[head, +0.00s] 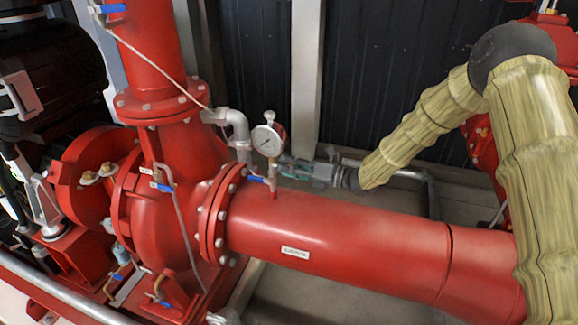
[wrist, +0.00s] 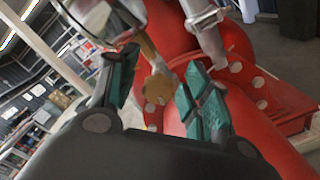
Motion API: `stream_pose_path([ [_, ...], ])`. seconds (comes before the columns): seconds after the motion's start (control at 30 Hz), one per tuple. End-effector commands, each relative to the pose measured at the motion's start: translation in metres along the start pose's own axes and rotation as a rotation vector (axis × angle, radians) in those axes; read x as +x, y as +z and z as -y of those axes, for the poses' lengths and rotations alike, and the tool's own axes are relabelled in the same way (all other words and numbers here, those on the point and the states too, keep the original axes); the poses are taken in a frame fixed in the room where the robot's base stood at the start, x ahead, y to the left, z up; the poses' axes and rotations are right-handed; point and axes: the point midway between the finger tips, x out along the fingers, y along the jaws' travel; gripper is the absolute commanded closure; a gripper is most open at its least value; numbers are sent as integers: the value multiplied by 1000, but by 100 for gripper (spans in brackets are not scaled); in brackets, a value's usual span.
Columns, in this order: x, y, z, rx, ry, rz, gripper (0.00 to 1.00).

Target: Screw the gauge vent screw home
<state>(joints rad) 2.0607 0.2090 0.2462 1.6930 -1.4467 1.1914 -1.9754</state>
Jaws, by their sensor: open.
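The pressure gauge (head: 268,140) stands on a short stem (head: 273,176) on top of the red pipe (head: 340,240). In the wrist view part of the gauge (wrist: 95,18) shows at the top left, with its brass stem (wrist: 146,42) below. A round brass piece, which appears to be the vent screw (wrist: 157,90), shows between my fingers. My gripper (head: 287,166) is just right of the stem in the head view. In the wrist view its green-padded fingers (wrist: 161,80) are apart on either side of the brass piece. I cannot tell the screw's depth, and it is not distinguishable in the head view.
A blue valve handle (head: 257,180) sits left of the stem. A grey pipe elbow (head: 236,125) rises close behind it, also left. The bolted flange (head: 222,213) is near the stem.

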Motion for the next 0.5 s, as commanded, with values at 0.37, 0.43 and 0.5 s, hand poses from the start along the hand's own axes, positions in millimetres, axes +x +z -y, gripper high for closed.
stream_pose_path([
  [0.37, 0, 0, 0, 0, 0, 1, 85],
  [0.43, 0, 0, 0, 0, 0, 1, 97],
  [0.5, 0, 0, 0, 0, 0, 1, 98],
])
